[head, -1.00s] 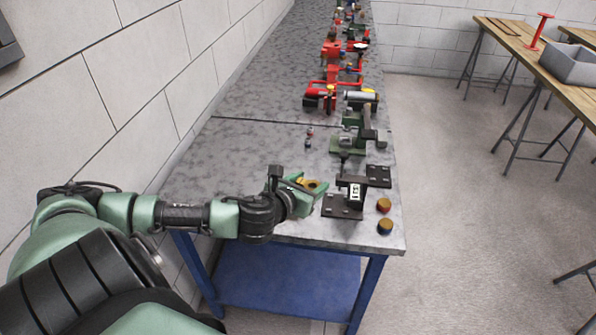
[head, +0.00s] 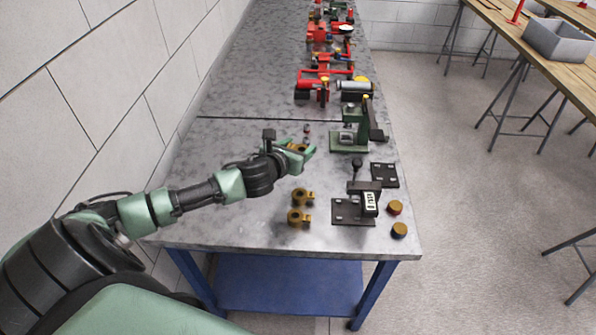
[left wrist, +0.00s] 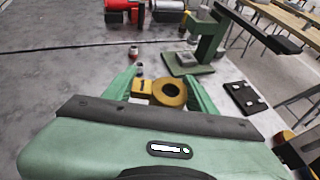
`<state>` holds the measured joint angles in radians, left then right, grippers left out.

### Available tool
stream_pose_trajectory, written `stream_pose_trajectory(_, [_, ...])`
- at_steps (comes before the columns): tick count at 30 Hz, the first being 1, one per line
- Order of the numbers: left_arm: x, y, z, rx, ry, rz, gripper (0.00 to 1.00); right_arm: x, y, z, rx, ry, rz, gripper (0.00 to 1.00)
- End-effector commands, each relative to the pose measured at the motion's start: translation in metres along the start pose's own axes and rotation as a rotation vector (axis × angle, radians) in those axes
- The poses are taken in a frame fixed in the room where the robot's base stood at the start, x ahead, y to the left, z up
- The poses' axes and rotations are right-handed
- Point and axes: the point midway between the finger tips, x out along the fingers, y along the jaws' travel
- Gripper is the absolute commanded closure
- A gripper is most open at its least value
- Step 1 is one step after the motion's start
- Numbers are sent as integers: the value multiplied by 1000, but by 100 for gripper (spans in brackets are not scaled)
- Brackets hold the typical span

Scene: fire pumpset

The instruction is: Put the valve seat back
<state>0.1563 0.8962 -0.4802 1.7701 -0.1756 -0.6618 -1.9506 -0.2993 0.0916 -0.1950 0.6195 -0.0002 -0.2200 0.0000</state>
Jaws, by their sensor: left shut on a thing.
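My left gripper (head: 299,148) is shut on a brass ring with a side tab, which looks like the valve seat. The ring shows between the green fingers in the left wrist view (left wrist: 169,93), its hole facing the camera. It looks held a little above the grey table (head: 240,180), but the gap is hard to judge. Two similar brass pieces (head: 302,196) (head: 299,217) lie on the table nearer the front edge. My right gripper is not in view.
A green press-like fixture (head: 349,133) stands right of and beyond the gripper. A black stand with a labelled gauge (head: 370,203), a dark plate (head: 384,175) and two round caps (head: 395,207) (head: 399,230) are at the right. Red pump parts line the back. The table's left side is clear.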

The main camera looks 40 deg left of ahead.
Motion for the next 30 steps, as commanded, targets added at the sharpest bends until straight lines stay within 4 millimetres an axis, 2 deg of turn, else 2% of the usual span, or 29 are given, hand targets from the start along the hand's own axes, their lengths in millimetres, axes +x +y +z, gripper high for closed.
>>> stream_pose_trajectory(1, [5, 0, -14, -5, 4, 1, 100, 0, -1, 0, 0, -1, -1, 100])
stream_pose_trajectory(3, [12, 0, -29, -6, 2, 1, 100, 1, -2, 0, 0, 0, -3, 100])
stream_pose_trajectory(6, [18, 0, -44, -3, 0, 2, 100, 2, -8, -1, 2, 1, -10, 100])
stream_pose_trajectory(11, [24, 0, -56, -1, -2, 1, 100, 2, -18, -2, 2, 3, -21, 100])
stream_pose_trajectory(18, [36, 0, -86, -4, -1, 1, 100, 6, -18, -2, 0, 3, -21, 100])
stream_pose_trajectory(30, [38, 0, -92, 0, -2, 0, 100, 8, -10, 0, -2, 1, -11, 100])
